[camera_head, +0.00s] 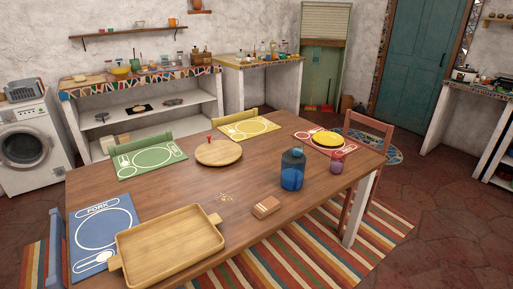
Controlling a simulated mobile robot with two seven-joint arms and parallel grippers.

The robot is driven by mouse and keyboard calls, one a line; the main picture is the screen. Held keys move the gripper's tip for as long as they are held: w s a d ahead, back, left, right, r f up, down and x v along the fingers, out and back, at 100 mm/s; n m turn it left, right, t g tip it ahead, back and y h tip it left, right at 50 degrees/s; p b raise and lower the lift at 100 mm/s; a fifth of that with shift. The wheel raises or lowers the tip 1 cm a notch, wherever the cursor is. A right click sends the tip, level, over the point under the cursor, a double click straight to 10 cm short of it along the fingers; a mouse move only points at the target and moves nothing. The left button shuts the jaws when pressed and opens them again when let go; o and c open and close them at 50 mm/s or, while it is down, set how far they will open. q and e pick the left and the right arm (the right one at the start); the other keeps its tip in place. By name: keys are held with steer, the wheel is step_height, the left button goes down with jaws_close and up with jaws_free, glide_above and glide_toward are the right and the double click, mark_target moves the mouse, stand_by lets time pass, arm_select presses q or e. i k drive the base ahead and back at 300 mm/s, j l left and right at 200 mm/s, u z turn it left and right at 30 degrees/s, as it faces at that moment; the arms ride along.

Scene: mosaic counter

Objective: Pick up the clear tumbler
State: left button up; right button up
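I cannot make out a plainly clear tumbler. Small glass-like items on the back counters are too small to identify. Neither of my grippers is in view.
The table also holds a wooden tray (168,247), a small wooden block (266,207), a round board (219,153), and blue (97,229), green (150,157), yellow (247,127) and red placemats (308,136). A yellow plate (327,138) lies on the red mat. Chairs stand around it, including a wooden one (367,165).

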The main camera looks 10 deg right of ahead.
mark_target(298, 147)
steer(key=i+l+u, duration=0.2)
steer(key=l+u, duration=0.15)
steer(key=i+l+u, duration=0.3)
steer(key=l+u, duration=0.35)
steer(key=l, duration=0.15)
steer(key=l+u, duration=0.3)
steer(key=l, duration=0.15)
steer(key=i, duration=0.05)
